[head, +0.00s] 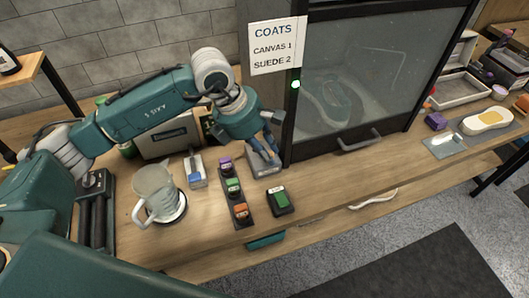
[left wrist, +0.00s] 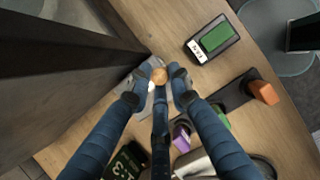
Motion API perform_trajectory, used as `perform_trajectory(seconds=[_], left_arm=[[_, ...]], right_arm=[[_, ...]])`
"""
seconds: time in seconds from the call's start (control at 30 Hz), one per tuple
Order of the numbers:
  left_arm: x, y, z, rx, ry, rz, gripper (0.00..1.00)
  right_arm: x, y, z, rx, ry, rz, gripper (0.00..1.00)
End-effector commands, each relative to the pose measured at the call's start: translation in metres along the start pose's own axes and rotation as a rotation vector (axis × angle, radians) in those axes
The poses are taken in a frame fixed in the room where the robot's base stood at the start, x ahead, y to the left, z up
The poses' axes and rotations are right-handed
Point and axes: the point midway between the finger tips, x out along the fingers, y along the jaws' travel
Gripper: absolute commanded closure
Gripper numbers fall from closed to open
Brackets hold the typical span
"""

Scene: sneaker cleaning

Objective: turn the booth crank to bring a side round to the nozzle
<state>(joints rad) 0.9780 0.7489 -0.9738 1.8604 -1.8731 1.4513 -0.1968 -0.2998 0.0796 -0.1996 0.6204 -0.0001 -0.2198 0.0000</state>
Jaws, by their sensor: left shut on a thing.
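The booth (head: 350,80) is a dark-framed box with a glass front, a handle low on it and a green light on its left post. Inside, a sneaker (head: 334,104) shows faintly through the glass. The crank's round wooden knob (left wrist: 160,75) is between my left fingertips, above a light grey base (head: 267,170) beside the booth's left front corner. My left gripper (head: 268,156) is shut on the knob; it also fills the left wrist view (left wrist: 159,92). The crank's arm is mostly hidden by the fingers. The nozzle cannot be made out. My right gripper is not in view.
A coats sign (head: 274,46) reads canvas 1, suede 2.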

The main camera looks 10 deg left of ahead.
Motion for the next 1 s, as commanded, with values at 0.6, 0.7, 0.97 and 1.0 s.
perform_trajectory(seconds=[0.6, 0.7, 0.97, 1.0], left_arm=[[0.001, -0.004, 0.004, -0.009, -0.007, -0.002, 0.64], [0.001, -0.003, 0.003, -0.01, -0.005, 0.0, 0.64], [-0.009, -0.001, 0.002, -0.011, -0.004, 0.004, 0.64], [-0.014, 0.0, 0.002, -0.01, -0.004, 0.005, 0.64]], right_arm=[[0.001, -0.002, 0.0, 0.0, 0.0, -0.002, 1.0], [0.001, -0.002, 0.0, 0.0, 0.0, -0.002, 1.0], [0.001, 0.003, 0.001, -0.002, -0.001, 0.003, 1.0], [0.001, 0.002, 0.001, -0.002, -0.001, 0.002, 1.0]])
